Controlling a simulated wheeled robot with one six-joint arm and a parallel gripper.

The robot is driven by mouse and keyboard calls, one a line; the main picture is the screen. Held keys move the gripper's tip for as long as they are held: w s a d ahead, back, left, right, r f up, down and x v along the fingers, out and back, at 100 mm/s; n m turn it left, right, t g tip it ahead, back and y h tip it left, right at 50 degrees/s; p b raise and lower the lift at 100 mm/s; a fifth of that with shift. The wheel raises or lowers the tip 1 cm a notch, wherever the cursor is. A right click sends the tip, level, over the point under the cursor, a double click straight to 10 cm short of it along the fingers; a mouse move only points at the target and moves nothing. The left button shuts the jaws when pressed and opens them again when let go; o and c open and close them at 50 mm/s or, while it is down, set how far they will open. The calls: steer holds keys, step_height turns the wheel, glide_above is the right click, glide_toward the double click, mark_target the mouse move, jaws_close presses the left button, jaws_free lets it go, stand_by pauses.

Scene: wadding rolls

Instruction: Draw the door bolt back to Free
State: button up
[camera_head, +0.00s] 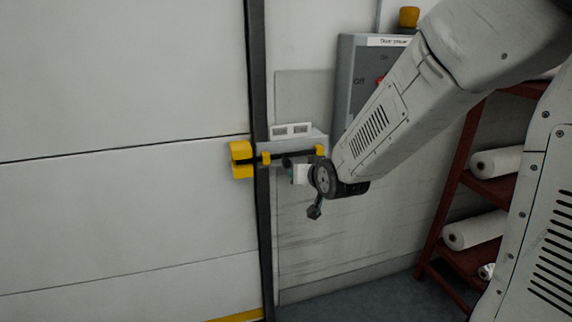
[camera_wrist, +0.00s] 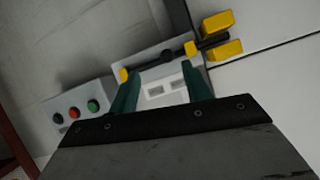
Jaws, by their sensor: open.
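The door bolt is a dark rod (camera_head: 280,157) running level on a grey plate beside the door edge. It also shows in the wrist view (camera_wrist: 165,59), with a dark round knob (camera_wrist: 190,48) on it. Its left end in the head view lies between the blocks of a yellow keeper (camera_head: 241,159) on the door. A small plate with two windows (camera_head: 291,130) sits above the rod; its lettering is too small to read. My gripper (camera_wrist: 161,70) is open, its two green fingers apart and empty, close in front of the bolt plate. In the head view my arm partly hides the gripper.
A grey door power box (camera_head: 358,75) with buttons hangs right of the bolt, behind my arm; its buttons (camera_wrist: 75,113) show in the wrist view. A red rack (camera_head: 452,185) with white rolls (camera_head: 475,230) stands at the right. The door panel (camera_head: 120,80) is flat and clear.

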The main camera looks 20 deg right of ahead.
mark_target(288, 164)
steer(key=w+f+t, duration=0.1)
steer(key=w, duration=0.3)
steer(key=w+f+t, duration=0.1)
steer(key=w+t, duration=0.1)
steer(key=w, duration=0.3)
steer(key=w+f+m+t, duration=0.1)
steer(key=w+t, duration=0.1)
steer(key=w, duration=0.2)
steer(key=shift+w+a+f, duration=0.35)
